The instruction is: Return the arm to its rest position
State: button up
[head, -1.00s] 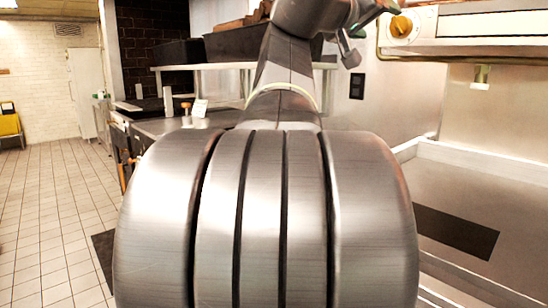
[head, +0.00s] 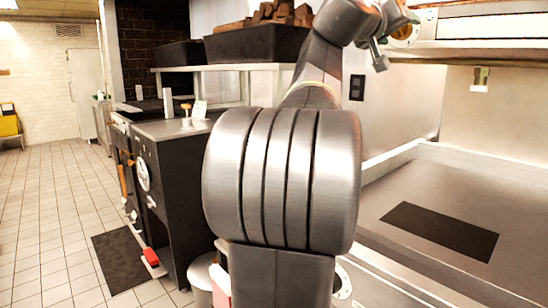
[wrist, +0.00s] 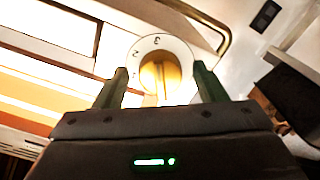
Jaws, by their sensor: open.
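My gripper (wrist: 160,82) is open, with one finger on each side of the picture's middle in the wrist view. Between the fingers shows a yellow knob (wrist: 158,78) on a white numbered dial (wrist: 172,46). I see no object held. How far the fingertips are from the knob is hard to tell. In the head view my arm is raised, with a large rounded metal joint in the centre. The gripper there is at the top right, partly out of frame, beside the knob (head: 404,36), which it partly covers.
A steel sink or counter (head: 390,180) with a dark mat (head: 440,230) lies to the right. A dark stove unit (head: 180,190) and a shelf bin of brown blocks (head: 255,43) stand left of my arm.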

jog(key=n+p, duration=1.4)
jog(key=r+n+p, duration=0.1)
jog(key=n+p, duration=0.6)
jog(key=shift+f, duration=0.15)
dwell(0.4)
